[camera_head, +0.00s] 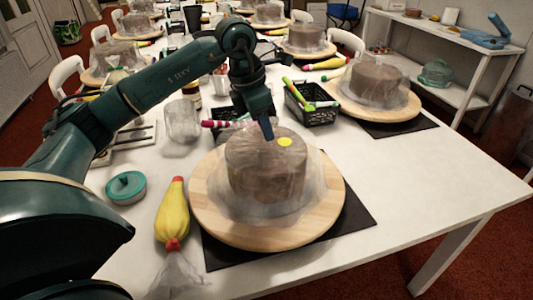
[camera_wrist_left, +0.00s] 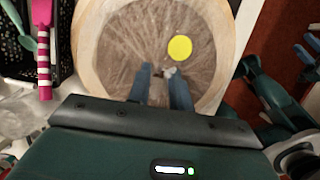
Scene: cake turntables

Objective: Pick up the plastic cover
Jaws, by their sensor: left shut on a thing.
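The clear plastic cover (camera_head: 240,170) lies over a brown cake (camera_head: 262,185) on a round wooden turntable (camera_head: 215,228). A yellow round spot (camera_head: 285,142) shows on top of it. My left gripper (camera_head: 268,135) reaches down onto the cover's top, left of the spot. In the left wrist view, the left gripper's fingers (camera_wrist_left: 161,82) are close together with a small whitish pinch of the cover (camera_wrist_left: 120,55) between them. The cover still surrounds the cake, and its skirt spreads on the turntable (camera_wrist_left: 88,52).
A yellow piping bag (camera_head: 173,210) and a teal-lidded tub (camera_head: 126,187) lie left of the turntable. A glass jar (camera_head: 182,122) and black baskets (camera_head: 312,108) with tools stand behind. Another covered cake (camera_head: 376,82) is at back right. The table's right front (camera_head: 430,185) is clear.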

